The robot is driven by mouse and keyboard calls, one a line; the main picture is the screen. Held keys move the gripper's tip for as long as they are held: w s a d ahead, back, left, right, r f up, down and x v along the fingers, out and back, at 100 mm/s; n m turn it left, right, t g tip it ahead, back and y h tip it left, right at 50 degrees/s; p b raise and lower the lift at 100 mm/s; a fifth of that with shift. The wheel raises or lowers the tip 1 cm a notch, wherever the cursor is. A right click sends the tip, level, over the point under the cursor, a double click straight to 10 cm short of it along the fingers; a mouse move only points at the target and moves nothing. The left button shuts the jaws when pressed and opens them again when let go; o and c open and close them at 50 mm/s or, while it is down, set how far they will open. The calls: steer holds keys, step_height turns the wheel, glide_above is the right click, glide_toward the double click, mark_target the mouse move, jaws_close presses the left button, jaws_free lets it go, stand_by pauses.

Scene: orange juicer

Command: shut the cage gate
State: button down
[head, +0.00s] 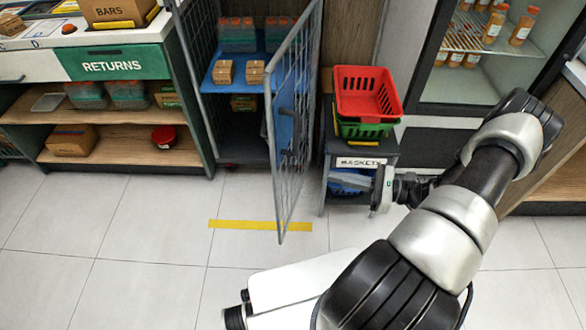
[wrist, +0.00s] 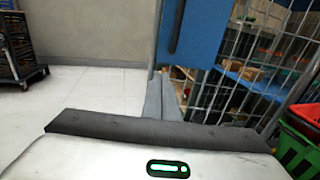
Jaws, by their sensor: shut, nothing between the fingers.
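The cage gate (head: 290,150) is a grey wire-mesh door standing open, swung out from the cage (head: 190,60) toward me. A blue panel with a dark upright handle (wrist: 177,25) is on the gate. In the head view my gripper (head: 332,180) is to the right of the gate, at about the height of its lower half. In the wrist view my gripper (wrist: 163,98) has its grey fingers together and empty, just below the blue panel (wrist: 200,35) and near the gate's edge. I cannot tell whether the fingers touch the gate.
Red and green baskets (head: 368,92) sit on a stand right of the gate, close to my gripper. A yellow floor strip (head: 235,224) lies before the cage. The cage holds boxes on a blue shelf (head: 213,80). A returns counter (head: 110,66) stands left. The tiled floor in front is clear.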

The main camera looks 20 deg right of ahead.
mark_target(279, 164)
steer(key=b+x, duration=0.1)
steer(key=x, duration=1.3)
steer(key=shift+f, duration=0.1)
steer(key=shift+a, duration=0.1)
